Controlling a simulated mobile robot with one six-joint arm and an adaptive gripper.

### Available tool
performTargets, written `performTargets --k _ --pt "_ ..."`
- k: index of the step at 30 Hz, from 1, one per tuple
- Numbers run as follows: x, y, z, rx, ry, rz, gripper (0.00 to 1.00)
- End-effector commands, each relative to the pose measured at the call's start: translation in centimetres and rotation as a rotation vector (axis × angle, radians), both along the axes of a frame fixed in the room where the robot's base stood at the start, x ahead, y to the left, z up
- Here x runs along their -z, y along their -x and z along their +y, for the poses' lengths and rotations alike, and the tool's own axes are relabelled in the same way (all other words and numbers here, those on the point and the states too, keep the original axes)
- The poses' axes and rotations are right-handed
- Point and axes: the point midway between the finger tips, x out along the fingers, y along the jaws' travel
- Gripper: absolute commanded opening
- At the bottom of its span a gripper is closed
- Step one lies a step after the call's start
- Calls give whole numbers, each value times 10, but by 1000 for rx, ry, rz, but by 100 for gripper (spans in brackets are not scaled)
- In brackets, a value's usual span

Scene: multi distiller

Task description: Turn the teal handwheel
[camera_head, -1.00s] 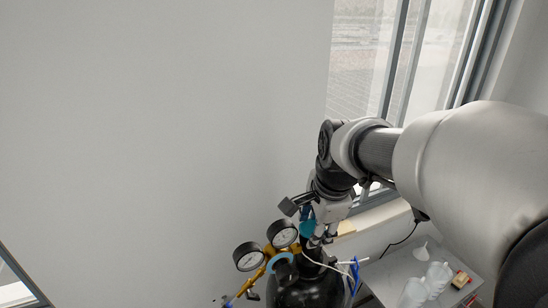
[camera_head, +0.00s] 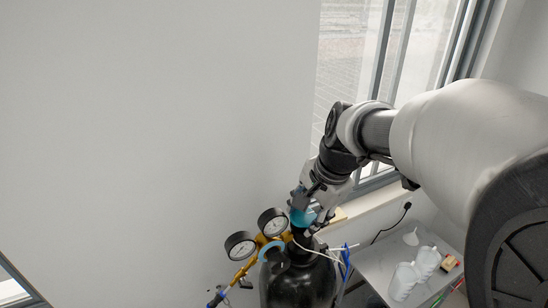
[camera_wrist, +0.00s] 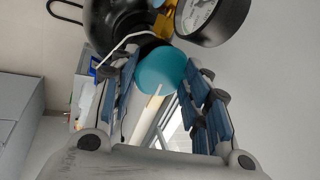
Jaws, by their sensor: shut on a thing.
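The teal handwheel (camera_head: 303,217) sits at the top of the black gas cylinder (camera_head: 298,280), low in the head view. In the wrist view the handwheel (camera_wrist: 162,70) is a smooth teal round between my finger pads. My gripper (camera_head: 308,208) reaches down onto it and is shut on it, with one blue-padded finger on each side. My gripper (camera_wrist: 160,78) hides part of the handwheel's rim in the head view. I cannot tell how far the handwheel is turned.
Two round gauges (camera_head: 257,233) on a brass regulator stand just left of the handwheel, with a second teal ring (camera_head: 271,250) below. A thin white tube crosses the cylinder. A grey table (camera_head: 380,262) with white bottles (camera_head: 404,280) is at right. A window and wall are behind.

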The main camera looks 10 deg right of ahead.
Motion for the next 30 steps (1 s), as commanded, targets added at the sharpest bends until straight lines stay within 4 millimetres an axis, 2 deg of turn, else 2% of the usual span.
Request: performTargets --k 4,5,15,26,30 --pt "-1 -2 1 2 -2 -7 19" --pt "-1 -2 1 2 -2 -7 44" --pt "0 -1 1 1 -1 -3 66" --pt "-2 0 0 1 0 -2 68" --pt "-15 3 -2 2 0 -5 68"
